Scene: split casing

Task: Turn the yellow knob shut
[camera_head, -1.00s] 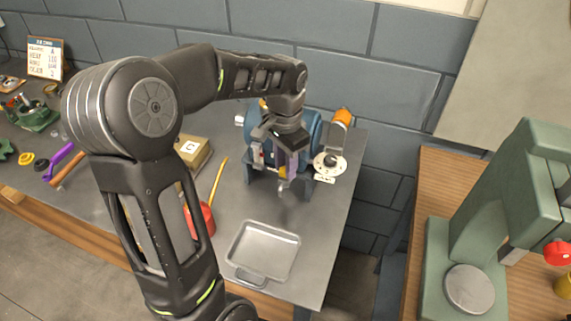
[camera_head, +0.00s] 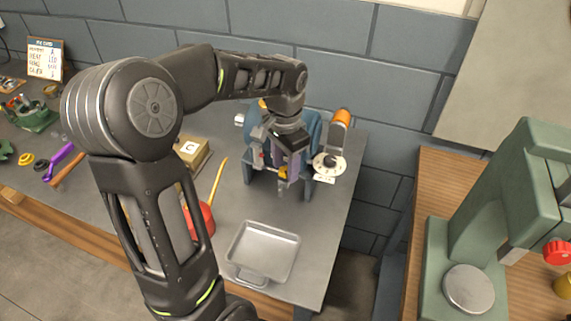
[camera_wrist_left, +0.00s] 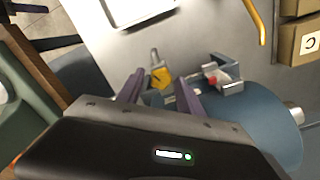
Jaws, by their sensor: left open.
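The yellow knob (camera_head: 282,172) is on the front of the blue casing (camera_head: 311,128), low down and partly hidden by my gripper in the head view. In the left wrist view the yellow knob (camera_wrist_left: 160,77) shows with a grey metal stem beside it. My left gripper (camera_head: 281,180) points down in front of the casing. In the left wrist view its two purple-grey fingers (camera_wrist_left: 158,83) are apart, one on each side of the knob in the picture. I cannot tell whether they touch it. My right gripper is not in view.
A red part (camera_wrist_left: 212,78) in a grey bracket sits beside the knob. A white dial (camera_head: 329,164) and orange-topped cylinder (camera_head: 342,118) are at the casing's right. A metal tray (camera_head: 242,241), red can (camera_head: 206,217) and box marked C (camera_head: 203,158) stand nearby. A green machine (camera_head: 437,240) stands right.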

